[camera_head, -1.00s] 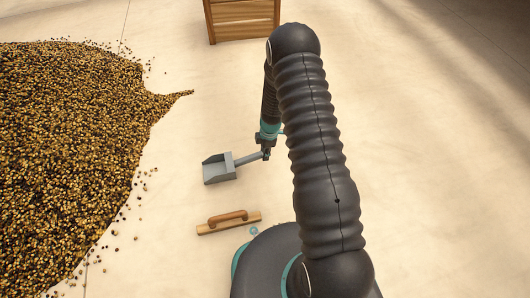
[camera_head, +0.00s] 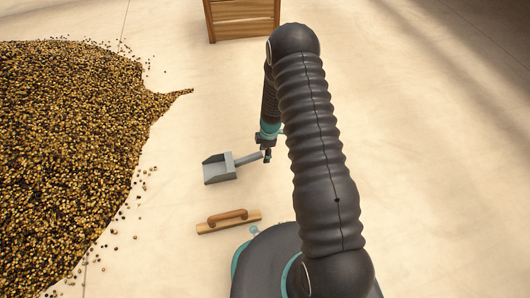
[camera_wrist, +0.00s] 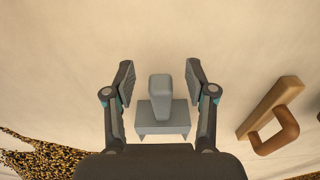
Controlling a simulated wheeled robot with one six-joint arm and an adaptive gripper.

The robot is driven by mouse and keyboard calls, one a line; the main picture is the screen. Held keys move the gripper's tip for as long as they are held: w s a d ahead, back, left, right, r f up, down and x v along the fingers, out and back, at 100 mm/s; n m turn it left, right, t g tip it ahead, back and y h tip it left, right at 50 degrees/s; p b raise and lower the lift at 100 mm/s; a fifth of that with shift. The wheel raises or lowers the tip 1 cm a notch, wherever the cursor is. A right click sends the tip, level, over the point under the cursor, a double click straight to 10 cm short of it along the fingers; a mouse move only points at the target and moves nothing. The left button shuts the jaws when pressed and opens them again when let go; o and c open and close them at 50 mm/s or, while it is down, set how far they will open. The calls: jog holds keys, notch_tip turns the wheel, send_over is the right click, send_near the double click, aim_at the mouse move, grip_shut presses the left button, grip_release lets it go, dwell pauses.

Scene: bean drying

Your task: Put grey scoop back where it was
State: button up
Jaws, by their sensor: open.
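The grey scoop (camera_head: 219,169) lies on the pale floor to the right of the bean heap, its handle pointing right toward my gripper (camera_head: 267,156). In the wrist view the scoop (camera_wrist: 163,117) sits between and below the two spread fingers, with its handle end toward the top of the picture. My gripper (camera_wrist: 160,82) is open, with a gap on each side of the handle and nothing held. In the head view my arm stands close by and the fingertips look small beside the handle end.
A wooden float with a handle (camera_head: 229,221) lies on the floor below the scoop; it also shows in the wrist view (camera_wrist: 270,117). The bean heap (camera_head: 65,160) fills the left side. A wooden crate (camera_head: 243,22) stands at the back. The floor between crate and scoop is clear.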

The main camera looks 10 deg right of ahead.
notch_tip(320, 180, up, 12)
jog(key=d, duration=0.1)
jog(key=shift+d, duration=0.2)
dwell(0.7)
